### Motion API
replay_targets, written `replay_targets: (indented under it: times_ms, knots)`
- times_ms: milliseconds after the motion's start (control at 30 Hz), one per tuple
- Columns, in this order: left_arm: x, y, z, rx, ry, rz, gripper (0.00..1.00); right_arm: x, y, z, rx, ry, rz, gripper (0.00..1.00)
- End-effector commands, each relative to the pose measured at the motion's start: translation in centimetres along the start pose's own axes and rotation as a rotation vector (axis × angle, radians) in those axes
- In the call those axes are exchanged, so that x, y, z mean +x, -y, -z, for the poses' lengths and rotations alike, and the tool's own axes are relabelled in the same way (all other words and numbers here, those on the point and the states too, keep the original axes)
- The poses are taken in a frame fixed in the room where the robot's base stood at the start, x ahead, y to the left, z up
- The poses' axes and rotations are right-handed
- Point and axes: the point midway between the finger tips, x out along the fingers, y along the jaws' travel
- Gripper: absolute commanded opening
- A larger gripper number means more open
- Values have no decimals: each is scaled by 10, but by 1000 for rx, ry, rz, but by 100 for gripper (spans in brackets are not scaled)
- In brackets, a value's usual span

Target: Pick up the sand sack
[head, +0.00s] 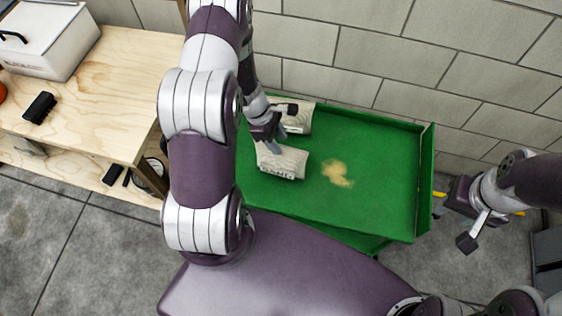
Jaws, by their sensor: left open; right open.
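Two pale sacks lie in the green trailer's bed (385,190). The nearer sand sack (284,162) has dark print on its front edge. The farther sack (301,118) lies behind it by the back wall and is partly covered by my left gripper. My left gripper (281,130) is open, over the two sacks at the left of the bed, with its fingers close to the nearer sack's top. I cannot tell whether it touches. My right gripper (470,226) is open and empty, outside the trailer to the right.
A patch of spilled sand (337,174) lies on the bed right of the sacks. The trailer's raised walls edge the bed, and a block wall (400,60) stands behind. A wooden workbench (110,90) at left holds a white box (45,38) and a black object (39,107).

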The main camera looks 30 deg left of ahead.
Motion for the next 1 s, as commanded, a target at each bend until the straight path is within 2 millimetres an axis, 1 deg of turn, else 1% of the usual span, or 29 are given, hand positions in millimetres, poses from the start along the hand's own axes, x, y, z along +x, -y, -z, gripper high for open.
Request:
replay_targets:
  times_ms: [33,100,167,467,1000]
  knots:
    - [11,0,0,1,0,2,45,3,0,0,0,0,0,43]
    - [21,1,0,2,1,3,45,4,0,-1,0,0,0,43]
    - [25,0,0,1,0,0,45,5,0,-1,0,0,0,43]
    - [25,0,0,2,0,-1,45,4,0,-1,0,0,0,43]
    - [30,0,2,1,0,0,45,9,0,-1,0,0,0,43]
